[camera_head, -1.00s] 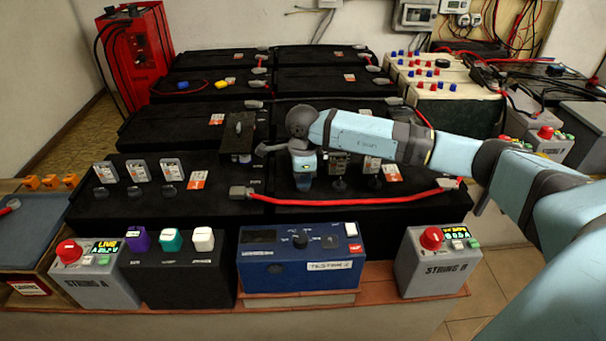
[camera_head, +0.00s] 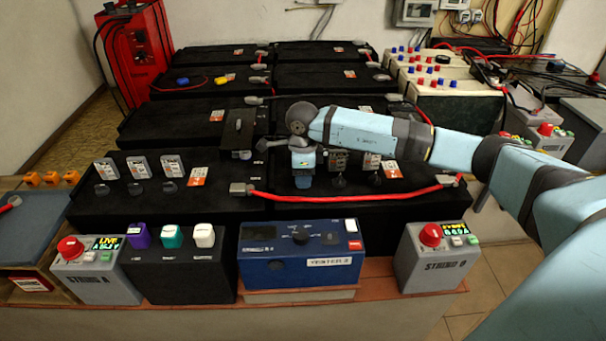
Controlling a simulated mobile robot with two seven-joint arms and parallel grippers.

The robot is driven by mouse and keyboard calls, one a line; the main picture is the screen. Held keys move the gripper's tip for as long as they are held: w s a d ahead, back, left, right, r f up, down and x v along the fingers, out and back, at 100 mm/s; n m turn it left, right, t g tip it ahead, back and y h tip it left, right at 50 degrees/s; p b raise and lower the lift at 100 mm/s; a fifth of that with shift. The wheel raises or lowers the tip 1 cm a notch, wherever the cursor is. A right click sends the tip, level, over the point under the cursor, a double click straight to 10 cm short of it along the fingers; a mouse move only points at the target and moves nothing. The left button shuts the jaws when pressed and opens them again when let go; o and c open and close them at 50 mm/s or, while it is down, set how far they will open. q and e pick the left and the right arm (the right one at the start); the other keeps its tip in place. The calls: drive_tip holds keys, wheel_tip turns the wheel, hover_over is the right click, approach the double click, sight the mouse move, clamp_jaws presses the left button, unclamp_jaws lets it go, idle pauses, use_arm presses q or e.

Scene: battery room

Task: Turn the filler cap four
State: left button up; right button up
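My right arm (camera_head: 375,132) comes in from the right. Its wrist is over the front right black battery (camera_head: 420,208), and my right gripper (camera_head: 304,183) points down at the left end of that battery's row of caps. The cap under the gripper is hidden, so I cannot tell whether the fingers touch it or are closed. Two dark caps stand to its right, a middle cap (camera_head: 339,182) and a right cap (camera_head: 375,181), with pale tags behind them. The front left battery (camera_head: 130,212) has three caps with upright tags. My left gripper is out of view.
A red cable (camera_head: 350,198) runs along the front of the right battery. A dark upright block (camera_head: 238,135) stands left of my wrist. A blue tester (camera_head: 300,270) and grey boxes with red buttons, left (camera_head: 95,283) and right (camera_head: 430,270), line the front ledge.

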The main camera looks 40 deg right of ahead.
drive_tip(key=shift+r, duration=0.15)
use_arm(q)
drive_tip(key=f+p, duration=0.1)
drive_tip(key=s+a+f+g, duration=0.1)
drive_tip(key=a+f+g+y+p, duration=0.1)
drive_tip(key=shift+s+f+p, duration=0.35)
use_arm(e)
wheel_tip(320, 180, up, 14)
drive_tip(key=shift+f, duration=0.25)
